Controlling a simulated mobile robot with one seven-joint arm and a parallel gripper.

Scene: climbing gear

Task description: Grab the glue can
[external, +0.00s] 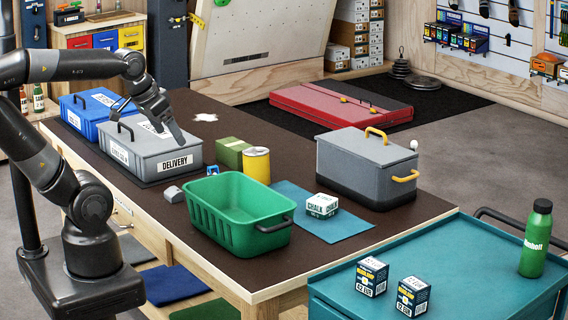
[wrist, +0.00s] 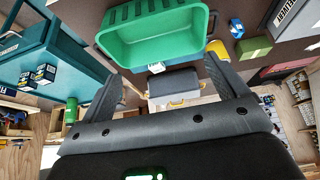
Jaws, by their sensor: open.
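The likely glue can is a yellow can (external: 256,167) with a pale top. It stands upright on the dark table top, behind the green bin and beside an olive-green box. In the wrist view a yellow piece of it (wrist: 218,46) shows beside the green bin, partly hidden by the right-hand finger. My gripper (external: 160,124) is above the grey delivery box, left of the can and apart from it. Its two fingers are spread wide in the wrist view (wrist: 162,78), with nothing held between them.
The grey delivery box (external: 150,160) is left. A grey chest (external: 340,165) and a chalk box (external: 321,205) on a blue mat (external: 335,228) are right.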

